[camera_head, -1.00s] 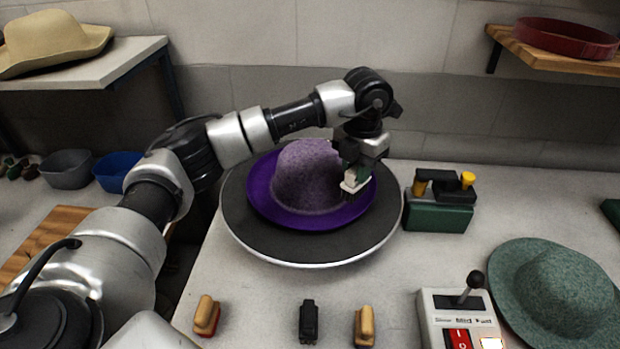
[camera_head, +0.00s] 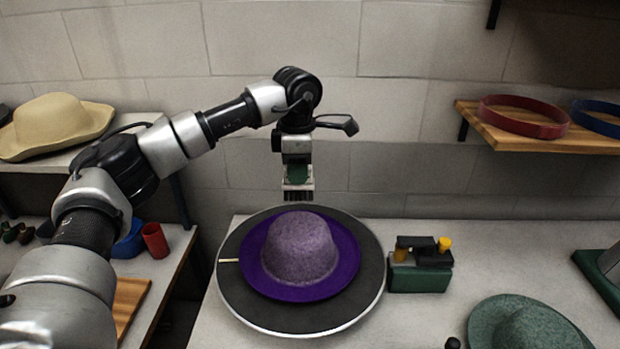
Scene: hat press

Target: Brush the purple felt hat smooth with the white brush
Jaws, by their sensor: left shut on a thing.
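The purple felt hat (camera_head: 300,248) lies brim down on a round black turntable (camera_head: 365,285) with a pale rim. Its crown looks fuzzy and speckled lilac; its brim is smoother, deeper purple. My left gripper (camera_head: 297,172) is shut on the white brush (camera_head: 298,186), whose dark bristles point down. In the picture, the brush is above the hat's far side, apart from it, against the wall. My right gripper is not in view.
A green box with black and yellow parts (camera_head: 420,277) stands right of the turntable. A green hat (camera_head: 525,325) lies at the lower right. A tan hat (camera_head: 55,125) rests on the left shelf. Red (camera_head: 524,116) and blue (camera_head: 598,115) bands lie on the right shelf.

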